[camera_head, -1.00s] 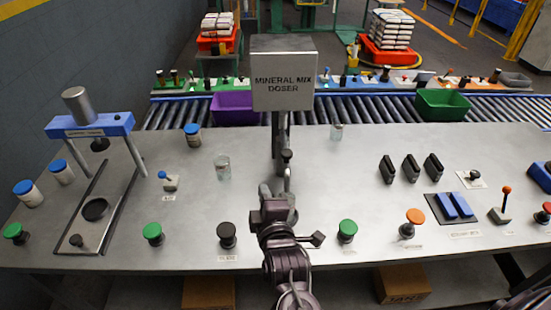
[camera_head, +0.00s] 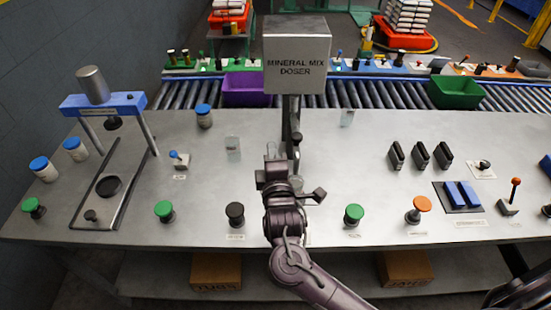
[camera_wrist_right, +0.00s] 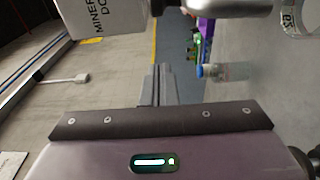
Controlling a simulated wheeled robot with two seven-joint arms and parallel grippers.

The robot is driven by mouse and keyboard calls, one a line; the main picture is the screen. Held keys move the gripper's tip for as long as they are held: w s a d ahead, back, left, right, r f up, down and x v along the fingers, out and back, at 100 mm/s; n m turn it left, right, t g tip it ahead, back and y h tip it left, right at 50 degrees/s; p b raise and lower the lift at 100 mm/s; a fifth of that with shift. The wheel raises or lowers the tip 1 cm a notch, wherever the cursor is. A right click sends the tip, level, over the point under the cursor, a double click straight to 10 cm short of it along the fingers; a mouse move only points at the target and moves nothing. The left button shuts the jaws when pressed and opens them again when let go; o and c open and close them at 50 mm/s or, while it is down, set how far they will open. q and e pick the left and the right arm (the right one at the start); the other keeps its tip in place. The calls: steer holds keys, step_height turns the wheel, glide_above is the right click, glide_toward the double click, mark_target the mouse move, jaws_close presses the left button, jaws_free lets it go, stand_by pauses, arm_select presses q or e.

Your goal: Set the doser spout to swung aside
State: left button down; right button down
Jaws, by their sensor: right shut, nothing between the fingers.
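The mineral mix doser (camera_head: 297,62) is a grey box on a post (camera_head: 290,108) at the back middle of the bench. Its spout (camera_head: 296,166) hangs low in front of the post, with a dark knob (camera_head: 296,138) above; my right gripper partly hides it. I cannot tell the spout's exact angle. My right gripper (camera_head: 272,150) is shut and empty, just left of the spout; I cannot tell whether they touch. Its closed fingers (camera_wrist_right: 160,84) show in the right wrist view, with a silver tube (camera_wrist_right: 225,7) above them. My left gripper is out of view.
A clear jar (camera_head: 233,148) stands left of the doser. A black button (camera_head: 235,213) and a green button (camera_head: 354,213) flank my right arm. A press with a blue crossbar (camera_head: 102,103) stands at left. A roller conveyor (camera_head: 380,95) runs behind.

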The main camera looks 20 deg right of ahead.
mark_target(295, 138)
steer(key=w+d+p, duration=0.1)
steer(key=d+p, duration=0.1)
steer(key=d, duration=0.1)
steer(key=w+d, duration=0.1)
steer(key=shift+w+d+p, duration=0.15)
steer(key=shift+w+p, duration=0.2)
steer(key=shift+p, duration=0.05)
